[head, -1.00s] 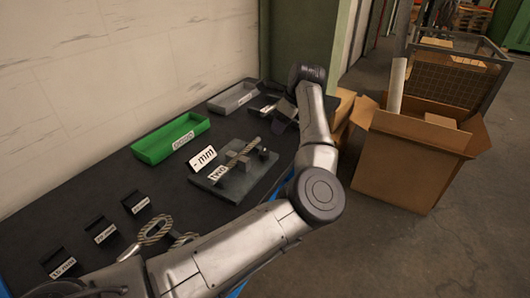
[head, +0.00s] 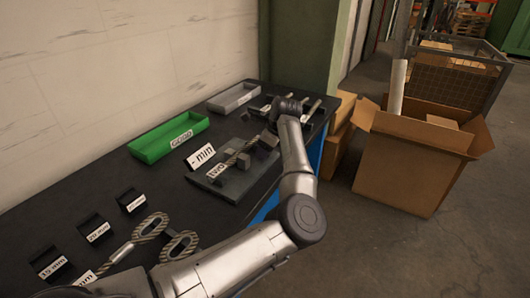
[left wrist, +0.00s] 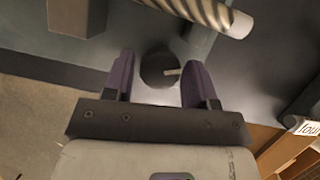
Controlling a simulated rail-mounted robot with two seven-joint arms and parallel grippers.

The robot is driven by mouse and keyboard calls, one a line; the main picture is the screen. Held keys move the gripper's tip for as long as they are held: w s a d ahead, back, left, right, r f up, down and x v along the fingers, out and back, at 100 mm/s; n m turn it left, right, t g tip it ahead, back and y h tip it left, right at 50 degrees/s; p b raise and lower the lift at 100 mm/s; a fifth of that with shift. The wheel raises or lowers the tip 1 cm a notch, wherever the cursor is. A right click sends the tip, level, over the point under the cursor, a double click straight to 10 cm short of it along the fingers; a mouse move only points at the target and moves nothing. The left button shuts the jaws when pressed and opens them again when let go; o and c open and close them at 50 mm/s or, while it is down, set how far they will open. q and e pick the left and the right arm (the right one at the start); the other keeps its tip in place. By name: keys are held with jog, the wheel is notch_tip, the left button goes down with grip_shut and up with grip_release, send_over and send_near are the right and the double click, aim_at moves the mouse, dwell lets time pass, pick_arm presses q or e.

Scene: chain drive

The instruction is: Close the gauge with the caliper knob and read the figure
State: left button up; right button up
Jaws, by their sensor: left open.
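The gauge (head: 232,186) is a grey plate with dark blocks on the black bench, with a twisted metallic piece (head: 238,153) lying across it. A white sign reading "- mm" (head: 201,156) stands at its back and a "two" label (head: 216,170) at its front. My left gripper (head: 265,143) is over the right end of the gauge. In the left wrist view its dark purple fingers are open on both sides of the round dark caliper knob (left wrist: 157,70), which carries a pale mark. Gaps show between fingers and knob. My right gripper is not in view.
A green tray (head: 150,157) and a grey tray (head: 213,107) stand along the wall. Several labelled black holders (head: 96,231) and twisted chain pieces (head: 152,226) are at the left front. Cardboard boxes (head: 405,180) stand on the floor to the right.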

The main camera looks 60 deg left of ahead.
pick_arm(q)
jog(key=shift+a+f, duration=0.1)
jog(key=shift+f, duration=0.2)
jog(key=c, duration=0.7)
jog(key=shift+o, duration=0.2)
jog(key=shift+m+t, duration=0.5)
jog(key=shift+m, duration=0.7)
jog(key=m+t, duration=0.1)
jog(key=m, duration=0.1)
jog(key=shift+s+m+y, duration=0.1)
jog(key=shift+m+y, duration=0.2)
jog(key=m+t, duration=0.1)
jog(key=m, duration=0.4)
jog(key=shift+t, duration=0.4)
